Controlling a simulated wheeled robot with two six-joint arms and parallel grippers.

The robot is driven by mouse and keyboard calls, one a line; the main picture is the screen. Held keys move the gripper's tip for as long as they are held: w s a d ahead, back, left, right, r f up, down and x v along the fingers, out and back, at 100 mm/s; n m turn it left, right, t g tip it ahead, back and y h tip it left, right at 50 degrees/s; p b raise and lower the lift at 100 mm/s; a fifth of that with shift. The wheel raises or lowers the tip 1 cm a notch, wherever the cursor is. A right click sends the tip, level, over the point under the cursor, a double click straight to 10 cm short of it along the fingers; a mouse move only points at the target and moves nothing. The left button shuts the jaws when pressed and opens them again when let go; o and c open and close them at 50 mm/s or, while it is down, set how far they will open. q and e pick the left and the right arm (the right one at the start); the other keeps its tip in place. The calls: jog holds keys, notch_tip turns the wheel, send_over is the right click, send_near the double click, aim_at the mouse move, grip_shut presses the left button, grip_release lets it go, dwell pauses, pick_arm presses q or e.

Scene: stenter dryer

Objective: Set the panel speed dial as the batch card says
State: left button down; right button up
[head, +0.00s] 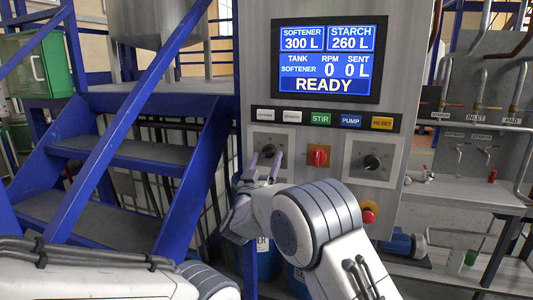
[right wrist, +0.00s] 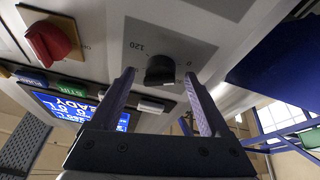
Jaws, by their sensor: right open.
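The grey control panel (head: 225,180) carries a left black dial (head: 267,149) and a right black dial (head: 371,162), each on a pale plate. My right gripper (head: 268,164) is in front of the left dial and partly covers it. In the right wrist view, that dial (right wrist: 160,70) shows between my open fingertips (right wrist: 159,77), with a gap on both sides. My left gripper is out of view. No batch card can be made out.
A red switch (head: 318,156) sits between the dials. The screen (head: 328,60) reads softener 300 L, starch 260 L, RPM 0, sent 0 L, READY. A button row (head: 322,119) runs below it. A red stop button (head: 369,211) is lower right. Blue stairs (head: 130,155) stand left.

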jog(key=shift+w+d+r, duration=0.1)
jog(key=shift+w+r, duration=0.05)
jog(key=shift+w, duration=0.25)
